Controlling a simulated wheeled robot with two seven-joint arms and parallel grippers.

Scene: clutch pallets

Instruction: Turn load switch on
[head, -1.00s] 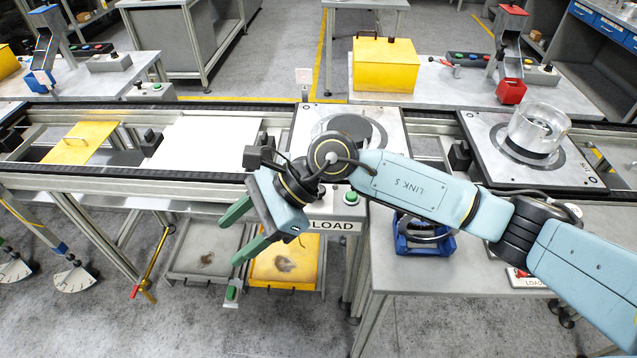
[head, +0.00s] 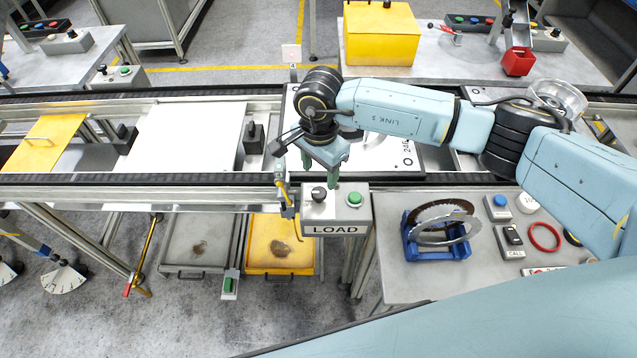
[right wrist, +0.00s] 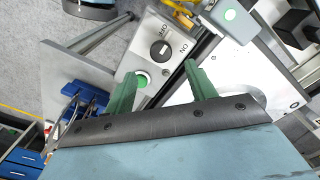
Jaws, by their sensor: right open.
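The load switch is a black rotary knob (head: 319,194) on top of a grey box labelled LOAD (head: 336,215), with a green button (head: 354,199) to its right. The right wrist view shows the knob (right wrist: 161,50) with OFF and ON lettering beside it; I cannot tell surely which its mark points to. My right gripper (head: 320,172) hangs just above and behind the knob, its green fingers pointing down, apart and empty. In the right wrist view the open fingers (right wrist: 160,80) show with the knob beyond their gap. My left gripper is not in view.
The conveyor (head: 150,181) runs behind the box. A blue holder with metal rings (head: 438,247) stands on the table to the right, beside small button boxes and a red ring (head: 543,237). A yellow cable (head: 282,190) lies close left of the box.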

